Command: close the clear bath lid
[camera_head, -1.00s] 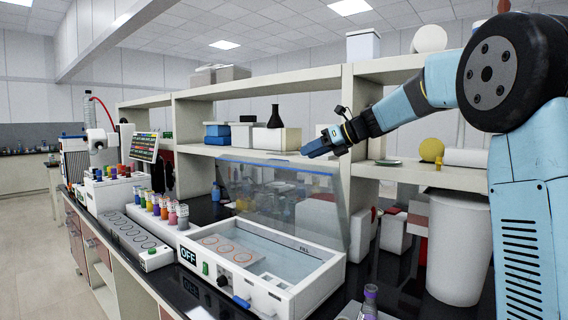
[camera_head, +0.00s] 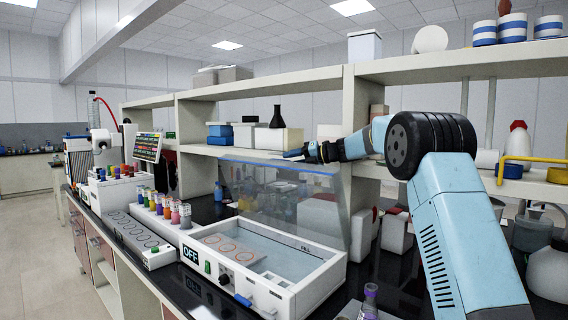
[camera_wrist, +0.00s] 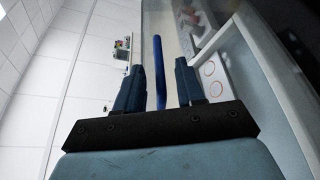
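The clear bath lid (camera_head: 275,192) stands raised and tilted at the back of the white water bath (camera_head: 308,284), with a blue strip along its top edge. The bath is open, with water and a plate with ring-shaped holes (camera_head: 232,248) inside. My gripper (camera_head: 294,153) is just above the lid's blue top edge in the head view. In the wrist view my gripper (camera_wrist: 160,85) has its two dark fingers apart, and the blue edge (camera_wrist: 159,70) runs between them. I cannot tell whether a finger touches it.
A shelf unit (camera_head: 262,85) with boxes and a black flask (camera_head: 277,117) stands close behind the lid. Colored-cap bottles (camera_head: 173,212) stand left of the bath. A small purple-topped bottle (camera_head: 369,298) stands in front at right.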

